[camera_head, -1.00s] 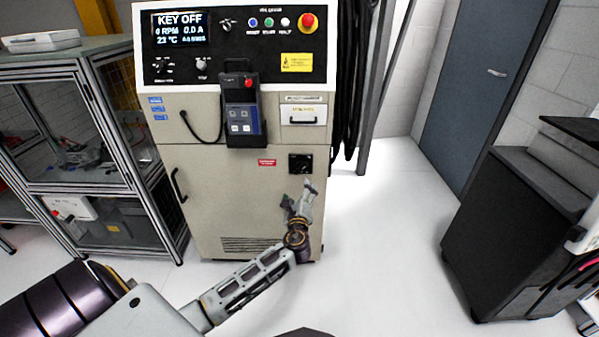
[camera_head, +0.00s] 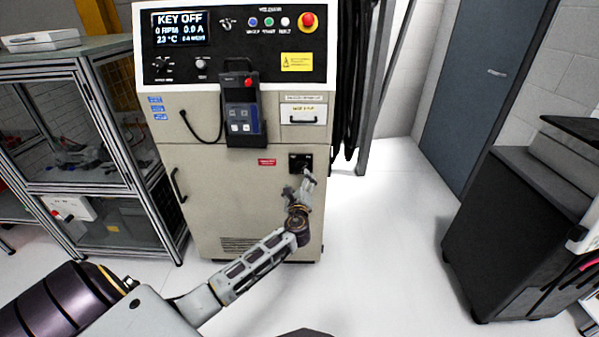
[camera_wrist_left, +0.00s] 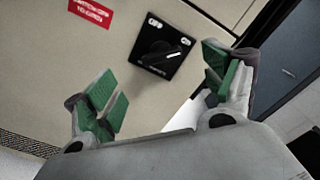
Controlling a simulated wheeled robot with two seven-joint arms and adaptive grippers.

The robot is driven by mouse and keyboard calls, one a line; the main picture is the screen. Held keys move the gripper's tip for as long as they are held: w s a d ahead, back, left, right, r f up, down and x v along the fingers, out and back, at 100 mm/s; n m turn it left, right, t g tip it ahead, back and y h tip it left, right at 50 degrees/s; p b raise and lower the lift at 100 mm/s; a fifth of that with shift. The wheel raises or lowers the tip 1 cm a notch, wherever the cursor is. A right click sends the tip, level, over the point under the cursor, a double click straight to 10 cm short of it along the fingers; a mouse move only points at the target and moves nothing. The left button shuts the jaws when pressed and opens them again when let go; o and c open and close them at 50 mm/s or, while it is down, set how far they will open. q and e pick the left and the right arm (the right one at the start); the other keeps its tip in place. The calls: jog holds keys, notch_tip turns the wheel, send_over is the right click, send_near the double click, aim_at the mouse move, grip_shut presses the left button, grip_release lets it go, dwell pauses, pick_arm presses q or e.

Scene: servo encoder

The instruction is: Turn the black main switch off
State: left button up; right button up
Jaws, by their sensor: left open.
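The black main switch (camera_head: 300,160) is a square black plate on the lower right of the beige cabinet (camera_head: 225,195). In the left wrist view the main switch (camera_wrist_left: 163,54) has OFF and ON labels, and its knob carries a white line pointing toward ON. My left gripper (camera_head: 299,182) is just below the switch in the head view, its fingertips partly overlapping the plate's lower edge. In the wrist view my left gripper (camera_wrist_left: 162,90) is open and empty, with the switch ahead between and beyond its green-padded fingers. My right gripper is not in view.
The display panel (camera_head: 181,27) reads KEY OFF, and a red emergency button (camera_head: 307,22) is at the upper right. A black cart (camera_head: 515,235) stands right, with clear floor between.

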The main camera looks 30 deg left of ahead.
aim_at(299, 169)
pick_arm(q)
jog(key=x, duration=0.4)
jog(key=shift+b, duration=0.3)
jog(key=shift+x, duration=1.55)
jog(key=shift+w+a+b, duration=0.15)
jog(key=shift+w+b, duration=0.15)
jog(key=shift+w, duration=0.1)
jog(key=shift+w+a, duration=0.1)
jog(key=shift+w, duration=0.05)
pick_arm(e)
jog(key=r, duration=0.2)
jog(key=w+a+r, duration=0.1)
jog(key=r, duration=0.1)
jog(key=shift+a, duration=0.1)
pick_arm(q)
jog(key=c, duration=1)
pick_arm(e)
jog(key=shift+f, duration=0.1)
